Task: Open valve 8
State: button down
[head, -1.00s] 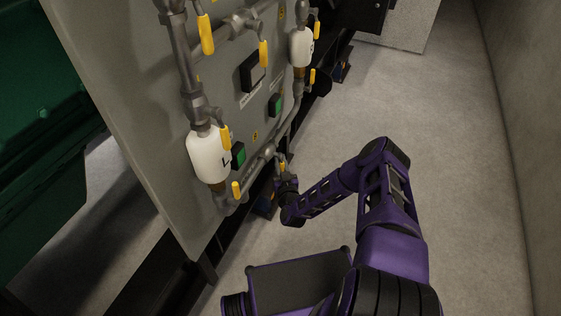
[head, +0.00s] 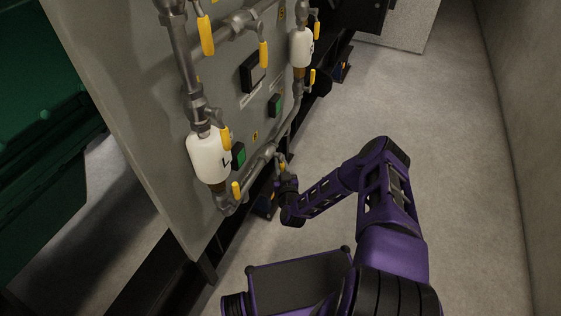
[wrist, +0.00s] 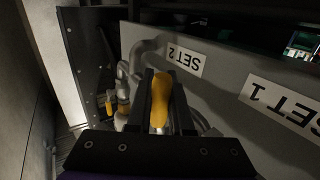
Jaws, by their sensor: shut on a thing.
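In the wrist view my gripper (wrist: 160,112) is shut on a yellow valve handle (wrist: 161,98), with one black finger on each side of it. Its number cannot be read. In the head view my gripper (head: 284,180) is at the low pipe run on the grey panel, and a little of the yellow handle (head: 282,166) shows there. Other yellow handles hang on the panel's pipes, one at the lower left (head: 236,191) and one beside the front white canister (head: 226,138).
The grey panel (head: 170,150) carries pipes, green buttons and white canisters (head: 208,157). In the wrist view it bears the labels SET 2 (wrist: 185,62) and SET 1 (wrist: 283,103). A green machine (head: 45,130) stands at left. Clear floor (head: 430,120) lies at right.

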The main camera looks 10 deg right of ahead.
jog(key=shift+r, duration=0.2)
jog(key=s+a+m+g+y+p, duration=0.3)
jog(key=s+m+g+p, duration=0.2)
jog(key=g, duration=0.4)
jog(key=shift+a+r+g, duration=0.35)
jog(key=shift+a+g, duration=0.05)
dwell(0.3)
jog(key=c, duration=0.8)
grip_release()
jog(key=shift+a, duration=0.1)
jog(key=shift+y, duration=0.3)
